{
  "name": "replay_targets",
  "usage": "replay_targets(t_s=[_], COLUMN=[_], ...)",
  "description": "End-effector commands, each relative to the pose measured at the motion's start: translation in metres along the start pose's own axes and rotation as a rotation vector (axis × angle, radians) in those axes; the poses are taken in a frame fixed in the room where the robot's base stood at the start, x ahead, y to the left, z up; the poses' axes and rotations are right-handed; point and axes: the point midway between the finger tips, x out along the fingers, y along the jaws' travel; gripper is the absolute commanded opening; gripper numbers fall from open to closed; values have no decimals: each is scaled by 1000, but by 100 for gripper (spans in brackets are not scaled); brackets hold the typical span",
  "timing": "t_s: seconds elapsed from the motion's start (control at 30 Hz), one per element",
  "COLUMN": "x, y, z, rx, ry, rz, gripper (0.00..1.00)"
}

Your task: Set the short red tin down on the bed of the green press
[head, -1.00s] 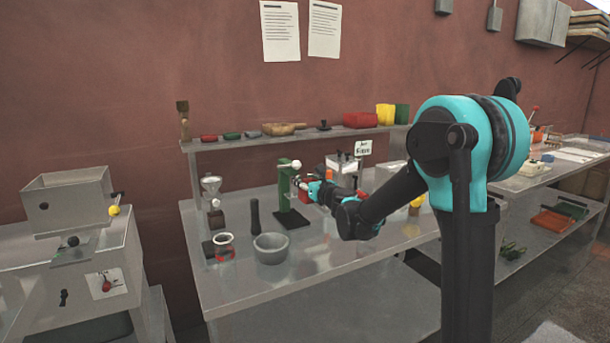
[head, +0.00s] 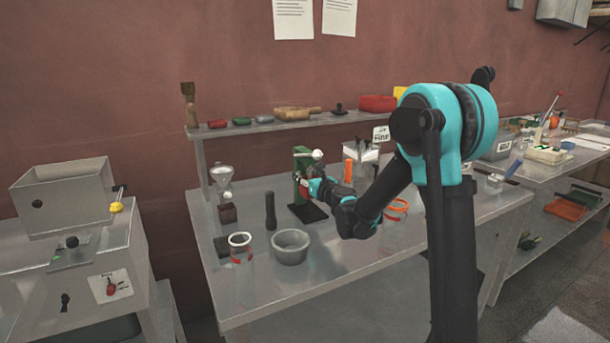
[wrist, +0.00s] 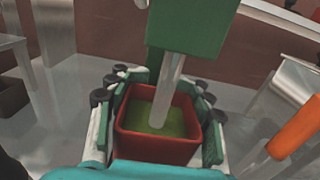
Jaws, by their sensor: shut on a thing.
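The short red tin (wrist: 160,135) is square and open at the top, with yellow-green contents. My gripper (wrist: 158,120) is shut on its sides. The green press (head: 302,163) stands on the bench; its green head (wrist: 190,25) shows above the tin in the wrist view. A pale metal rod (wrist: 168,90) from the head overlaps the tin's opening; I cannot tell whether it reaches inside. The press's dark bed (head: 308,212) shows below my gripper (head: 311,187) in the head view. The tin's underside is hidden, so contact with the bed cannot be told.
An orange-topped jar (head: 394,225) stands right of my forearm. A shelf (head: 285,125) runs behind.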

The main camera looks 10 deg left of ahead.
Motion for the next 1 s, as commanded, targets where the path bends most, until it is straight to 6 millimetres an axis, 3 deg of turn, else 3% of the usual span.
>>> replay_targets(t_s=[0.33,1.0], x=[0,0], y=[0,0], z=[-5,-41], rx=[0,0], ry=[0,0], rz=[0,0], gripper=[5,5])
